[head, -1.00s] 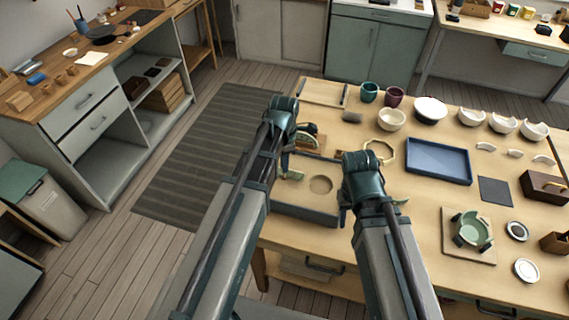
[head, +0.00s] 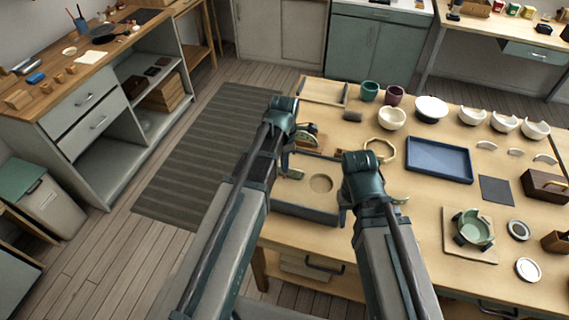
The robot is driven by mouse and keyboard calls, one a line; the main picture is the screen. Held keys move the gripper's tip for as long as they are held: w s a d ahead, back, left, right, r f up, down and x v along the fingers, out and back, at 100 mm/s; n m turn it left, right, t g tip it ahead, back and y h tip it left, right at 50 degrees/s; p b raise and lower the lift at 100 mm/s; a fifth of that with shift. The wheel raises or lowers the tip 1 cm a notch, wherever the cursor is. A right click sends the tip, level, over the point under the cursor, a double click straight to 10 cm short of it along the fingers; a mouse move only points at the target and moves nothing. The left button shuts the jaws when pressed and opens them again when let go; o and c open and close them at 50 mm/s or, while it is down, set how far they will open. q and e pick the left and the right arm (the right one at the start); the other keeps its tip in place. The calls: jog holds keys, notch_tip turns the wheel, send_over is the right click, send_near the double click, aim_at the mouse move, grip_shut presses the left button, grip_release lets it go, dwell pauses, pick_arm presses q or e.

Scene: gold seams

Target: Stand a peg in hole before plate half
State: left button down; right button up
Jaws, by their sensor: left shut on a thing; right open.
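A small pale piece (head: 295,174) shows beside the fingers. A rounded green and cream piece (head: 308,135), possibly the plate half, stands just behind the box. My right gripper (head: 346,208) is open at the box's right edge. I cannot make out the peg or its hole.
A blue tray (head: 438,160), an octagonal ring (head: 380,150) and white bowls lie right and behind. A shallow wooden tray (head: 325,92) and two cups stand at the back.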

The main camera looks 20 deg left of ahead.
pick_arm(q)
jog(key=shift+f, duration=0.2)
dwell(0.5)
jog(key=shift+c, duration=2.2)
grip_release()
jog(key=shift+r, duration=0.25)
jog(key=shift+r+p, duration=2.85)
jog(key=shift+p, duration=0.15)
